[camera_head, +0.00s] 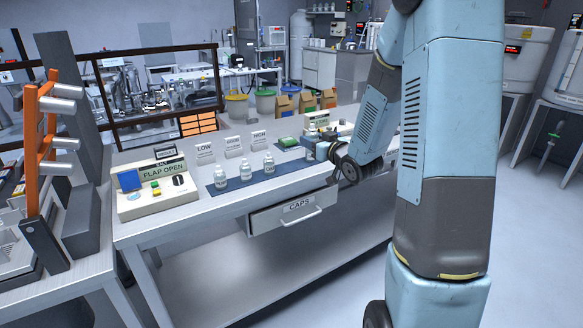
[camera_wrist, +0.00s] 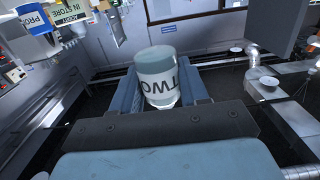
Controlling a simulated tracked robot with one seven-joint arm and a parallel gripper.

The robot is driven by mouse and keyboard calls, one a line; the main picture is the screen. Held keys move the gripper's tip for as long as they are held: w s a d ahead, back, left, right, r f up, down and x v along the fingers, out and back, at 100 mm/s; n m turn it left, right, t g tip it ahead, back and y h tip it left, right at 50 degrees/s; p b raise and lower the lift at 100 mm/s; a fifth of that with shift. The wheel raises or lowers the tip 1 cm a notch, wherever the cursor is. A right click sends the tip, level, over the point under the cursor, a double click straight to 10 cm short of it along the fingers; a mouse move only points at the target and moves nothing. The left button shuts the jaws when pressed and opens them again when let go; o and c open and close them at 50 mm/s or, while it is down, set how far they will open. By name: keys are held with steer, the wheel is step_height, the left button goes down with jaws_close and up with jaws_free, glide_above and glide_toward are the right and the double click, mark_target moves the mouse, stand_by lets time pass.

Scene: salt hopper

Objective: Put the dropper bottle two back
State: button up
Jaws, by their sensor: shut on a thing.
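My gripper (camera_wrist: 174,94) is shut on a dropper bottle (camera_wrist: 165,78), white with a grey-green top and a label reading TWO upside down in the wrist view. In the head view my gripper (camera_head: 322,151) is at the right end of a blue mat (camera_head: 212,189), and the held bottle is hard to make out there. Three similar bottles stand upright in a row on the mat: a left one (camera_head: 220,178), a middle one (camera_head: 246,171) and a right one (camera_head: 269,164). Their labels are too small to read.
Cards marked LOW (camera_head: 205,150) and HIGH (camera_head: 259,138) stand behind the mat. A control box reading FLAP OPEN (camera_head: 158,187) is at the left. A CAPS drawer (camera_head: 295,208) is under the bench front. A green item (camera_head: 288,142) lies behind the mat.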

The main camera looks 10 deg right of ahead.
steer(key=w+a+f, duration=0.3)
steer(key=w+f, duration=0.2)
steer(key=w, duration=0.4)
glide_above(291, 166)
steer(key=f, duration=0.4)
steer(key=shift+s+f, duration=0.2)
steer(key=shift+s, duration=0.15)
steer(key=shift+w+f, duration=0.25)
steer(key=shift+f, duration=1.6)
steer(key=o, duration=1.1)
